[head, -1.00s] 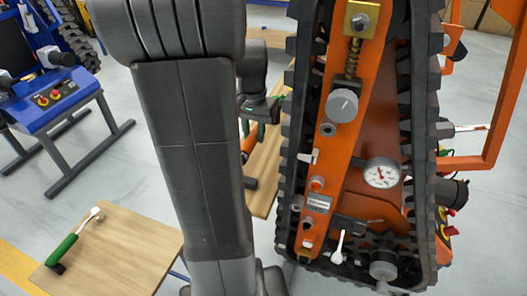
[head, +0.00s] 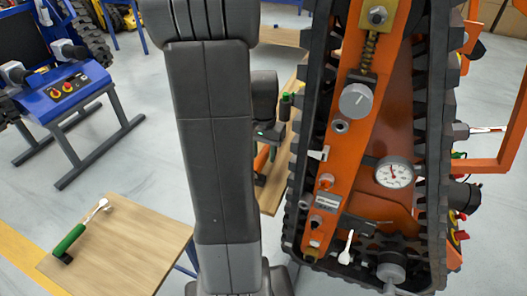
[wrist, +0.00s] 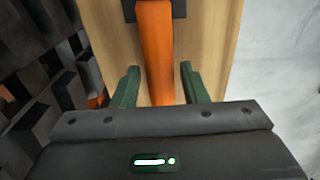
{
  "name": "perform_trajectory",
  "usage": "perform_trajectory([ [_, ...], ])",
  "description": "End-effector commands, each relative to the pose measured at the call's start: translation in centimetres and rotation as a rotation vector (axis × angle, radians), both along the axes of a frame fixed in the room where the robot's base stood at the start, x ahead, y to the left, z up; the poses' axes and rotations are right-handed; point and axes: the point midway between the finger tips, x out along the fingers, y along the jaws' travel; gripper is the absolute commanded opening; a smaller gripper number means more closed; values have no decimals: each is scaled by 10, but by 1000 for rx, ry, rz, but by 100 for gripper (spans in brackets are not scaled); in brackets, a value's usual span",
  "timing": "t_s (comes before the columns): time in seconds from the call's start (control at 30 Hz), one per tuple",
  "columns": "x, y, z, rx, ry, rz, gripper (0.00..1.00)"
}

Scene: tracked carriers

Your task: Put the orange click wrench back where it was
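The orange click wrench shows as an orange handle (wrist: 155,40) with a dark end piece at the top of the wrist view. It lies over a wooden board (wrist: 215,30). My gripper (wrist: 160,72) is open, with one green finger on each side of the handle. I cannot tell whether the fingers touch it or are down level with it. In the head view my gripper (head: 268,135) is partly hidden behind my arm, just above the orange wrench (head: 261,159). Most of that wrench is hidden there.
An orange tracked carrier (head: 408,130) stands close on the right, with a gauge and knobs. A wooden table (head: 135,245) at lower left holds a green-handled wrench (head: 72,238). A blue console (head: 65,90) stands at far left. Grey floor lies between.

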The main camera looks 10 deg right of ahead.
Motion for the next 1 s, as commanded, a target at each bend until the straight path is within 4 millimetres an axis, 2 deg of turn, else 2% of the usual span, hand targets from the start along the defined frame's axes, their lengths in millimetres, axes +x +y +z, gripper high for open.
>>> perform_trajectory([
  [0.3, 0, 0, 1, 0, 0, 0, 48],
  [0.43, 1, 0, 11, 0, -2, 0, 48],
  [0.57, 0, 0, 34, -1, -5, 0, 48],
  [0.8, 0, 1, 86, -1, -4, 0, 48],
  [1.0, -1, 1, 113, 0, -2, 0, 48],
])
